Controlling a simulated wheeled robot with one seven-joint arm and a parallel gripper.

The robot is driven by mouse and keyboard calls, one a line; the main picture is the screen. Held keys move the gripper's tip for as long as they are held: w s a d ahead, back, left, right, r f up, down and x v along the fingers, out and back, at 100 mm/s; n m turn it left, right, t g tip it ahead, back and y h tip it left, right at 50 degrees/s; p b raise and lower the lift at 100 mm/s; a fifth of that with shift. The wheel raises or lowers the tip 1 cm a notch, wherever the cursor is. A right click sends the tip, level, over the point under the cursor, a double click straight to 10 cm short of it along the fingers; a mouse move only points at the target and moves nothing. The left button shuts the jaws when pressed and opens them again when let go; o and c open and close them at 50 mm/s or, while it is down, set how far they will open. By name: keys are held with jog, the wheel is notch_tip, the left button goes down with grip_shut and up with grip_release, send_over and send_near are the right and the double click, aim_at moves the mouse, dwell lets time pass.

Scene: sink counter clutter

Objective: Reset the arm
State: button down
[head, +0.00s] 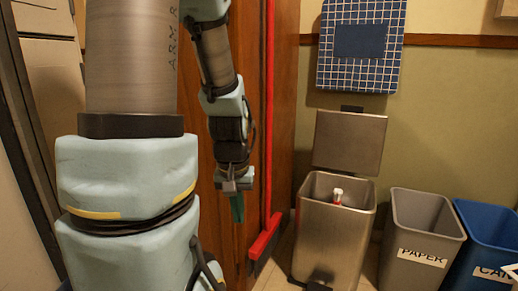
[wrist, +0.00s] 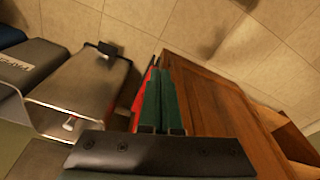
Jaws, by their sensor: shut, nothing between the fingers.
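My arm hangs down at the left and middle of the head view. My gripper (head: 237,207) points down in front of the wooden cabinet, left of the metal bin. In the wrist view my gripper (wrist: 158,128) shows as two green fingers side by side, closed together and empty. The fingers appear apart from the cabinet and the bin.
An open metal bin (head: 322,238) with a small white and red item (head: 338,197) inside stands right of my arm. A grey PAPER bin (head: 412,257) and a blue bin (head: 487,257) stand further right. A red broom (head: 265,237) leans by the wooden cabinet (head: 284,130).

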notch_tip(320, 180, up, 37)
jog(key=s+a+p, duration=0.1)
jog(key=p, duration=3.4)
jog(key=shift+s+a+p, duration=0.35)
jog(key=shift+s+a, duration=0.05)
